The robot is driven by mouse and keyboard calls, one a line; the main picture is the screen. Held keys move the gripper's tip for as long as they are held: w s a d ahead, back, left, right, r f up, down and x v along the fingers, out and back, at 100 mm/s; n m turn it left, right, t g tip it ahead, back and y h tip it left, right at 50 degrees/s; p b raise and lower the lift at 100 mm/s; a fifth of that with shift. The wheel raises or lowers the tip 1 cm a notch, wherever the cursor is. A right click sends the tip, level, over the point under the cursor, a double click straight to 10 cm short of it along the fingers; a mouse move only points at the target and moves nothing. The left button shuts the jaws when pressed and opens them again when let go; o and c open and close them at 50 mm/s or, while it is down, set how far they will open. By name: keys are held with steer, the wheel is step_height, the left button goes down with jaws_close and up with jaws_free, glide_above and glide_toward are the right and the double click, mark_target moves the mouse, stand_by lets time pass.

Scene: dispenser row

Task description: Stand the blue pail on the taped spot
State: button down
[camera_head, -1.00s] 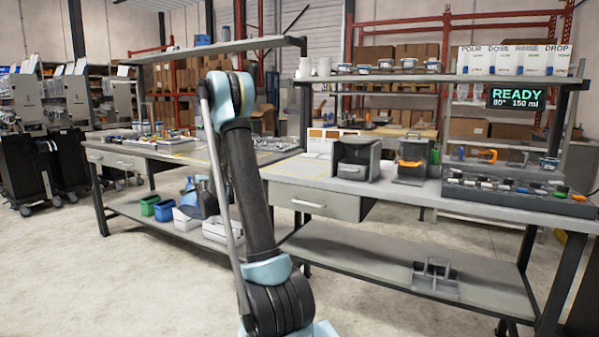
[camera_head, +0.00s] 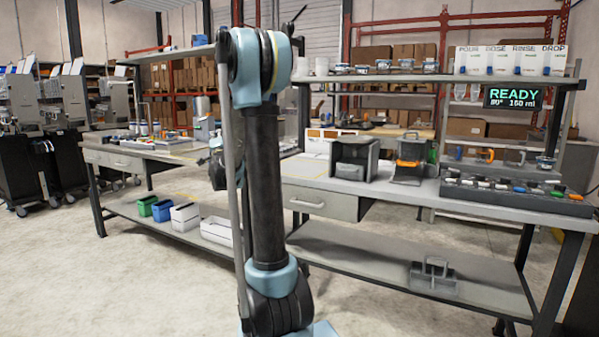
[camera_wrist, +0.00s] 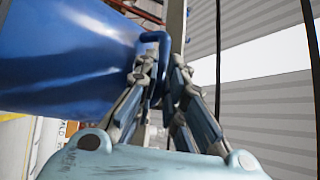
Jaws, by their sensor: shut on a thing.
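In the wrist view the blue pail (camera_wrist: 75,55) fills the upper left, lying tilted on its side in the picture. My gripper (camera_wrist: 158,75) is shut on its blue handle (camera_wrist: 153,40), beside the pail's wall. In the head view my arm hides most of the gripper and the pail; a dark part of my wrist shows just left of the arm. Yellow tape lines (camera_head: 185,148) show faintly on the left bench. Which of them bounds the taped spot I cannot tell, as my arm covers part of that bench.
The left bench (camera_head: 115,150) carries several small items at its back. Green (camera_head: 146,205), blue (camera_head: 161,210) and white bins (camera_head: 185,217) stand on its lower shelf. The right bench (camera_head: 420,190) holds a grey box (camera_head: 354,158), a dispenser (camera_head: 409,160) and a rack (camera_head: 515,193).

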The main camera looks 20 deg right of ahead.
steer(key=s+d+r+n+t+y, duration=0.1)
steer(key=s+d+n+t, duration=0.15)
steer(key=d, duration=1.35)
steer(key=s+d+r+n+t, duration=0.1)
steer(key=s+d+n, duration=0.2)
steer(key=d, duration=1.2)
step_height(320, 180, down, 10)
steer(key=shift+r, duration=0.25)
steer(key=c, duration=1.7)
jaws_free()
steer(key=shift+o, duration=0.2)
